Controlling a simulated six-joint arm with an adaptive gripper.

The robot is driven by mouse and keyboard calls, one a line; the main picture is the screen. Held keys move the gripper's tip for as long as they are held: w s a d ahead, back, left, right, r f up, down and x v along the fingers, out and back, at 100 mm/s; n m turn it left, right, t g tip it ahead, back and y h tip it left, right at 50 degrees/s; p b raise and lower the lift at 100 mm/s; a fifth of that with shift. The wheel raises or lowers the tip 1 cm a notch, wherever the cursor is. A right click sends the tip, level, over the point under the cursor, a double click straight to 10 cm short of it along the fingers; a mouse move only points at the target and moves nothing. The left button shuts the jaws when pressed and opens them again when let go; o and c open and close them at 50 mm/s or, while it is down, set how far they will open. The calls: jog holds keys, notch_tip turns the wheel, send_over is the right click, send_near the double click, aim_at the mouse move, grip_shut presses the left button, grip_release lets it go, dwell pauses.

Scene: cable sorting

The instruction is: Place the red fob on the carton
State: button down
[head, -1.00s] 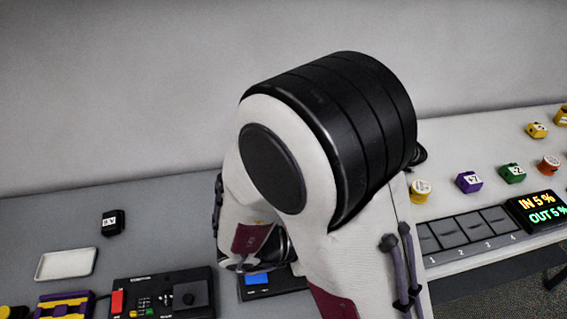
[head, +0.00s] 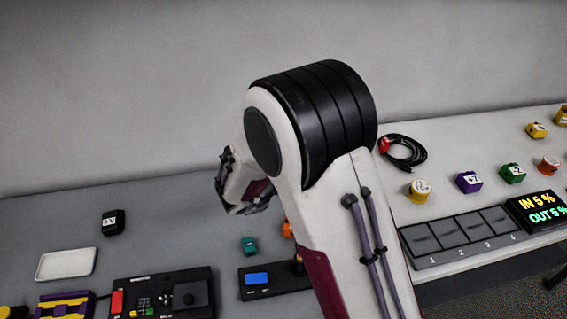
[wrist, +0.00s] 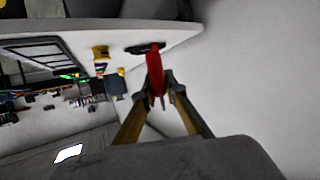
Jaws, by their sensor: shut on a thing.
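My gripper (wrist: 160,82) shows in the wrist view with its two fingers shut on a red, elongated piece, which looks like the red fob (wrist: 155,68). The fob is held up in the air, sticking out past the fingertips, and its far end overlaps the edge of the pale table in the picture. In the head view my arm fills the middle, and I cannot make out the fingers or the fob there. I cannot pick out a carton with certainty in either view.
A coiled black cable (head: 409,153) with a red end lies right of my arm. Several coloured blocks and a numbered slot panel (head: 462,237) stand farther right. At left are a white tray (head: 66,263), a black block (head: 113,222) and a control box (head: 160,293).

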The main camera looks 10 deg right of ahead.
jog(key=w+a+r+n+t+y, duration=0.1)
jog(key=w+a+n+t+y, duration=0.25)
jog(key=w, duration=0.55)
jog(key=w+a+r+n+t+y, duration=0.1)
jog(key=w+a+n+t+y, duration=0.2)
jog(key=w, duration=0.7)
jog(key=w+d+f+n+y, duration=0.2)
jog(key=w+f+n+y, duration=0.3)
jog(key=f, duration=0.2)
jog(key=shift+w+d, duration=0.3)
jog(key=shift+d, duration=0.1)
jog(key=shift+g, duration=0.25)
jog(key=shift+f, duration=3.05)
jog(key=shift+f, duration=1.85)
jog(key=shift+f, duration=0.2)
jog(key=c, duration=2.1)
grip_release()
